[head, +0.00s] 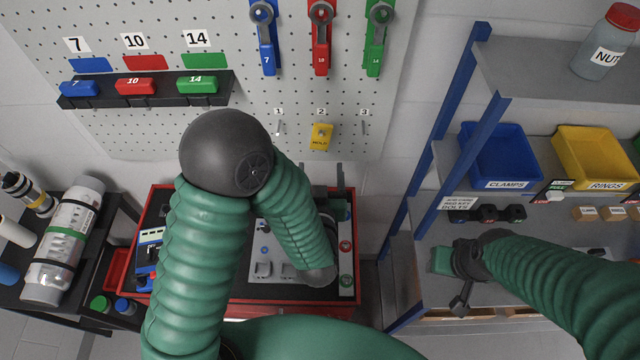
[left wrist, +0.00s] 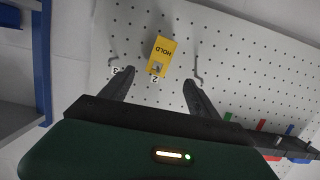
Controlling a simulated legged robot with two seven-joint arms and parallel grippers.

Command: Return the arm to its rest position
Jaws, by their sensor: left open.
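My left arm comes in from the left with a black elbow and bends down in front of the bench. My left gripper (head: 321,172) points at the pegboard, below the yellow HOLD tag (head: 321,137). In the left wrist view, my left gripper (left wrist: 158,84) is open and empty. The HOLD tag (left wrist: 162,53) hangs on hook 2, beyond the fingertips and apart from them. My right arm comes in from the right. My right gripper (head: 463,285) is over the shelf unit's lower shelf; its fingers are too unclear to tell their state.
The pegboard (head: 300,100) carries blue, red and green tools on top and a black rack (head: 215,95) at left. A red-edged bench (head: 180,296) lies beneath my left arm. A blue-posted shelf unit (head: 465,75) with blue (head: 505,184) and yellow (head: 597,187) bins stands at right.

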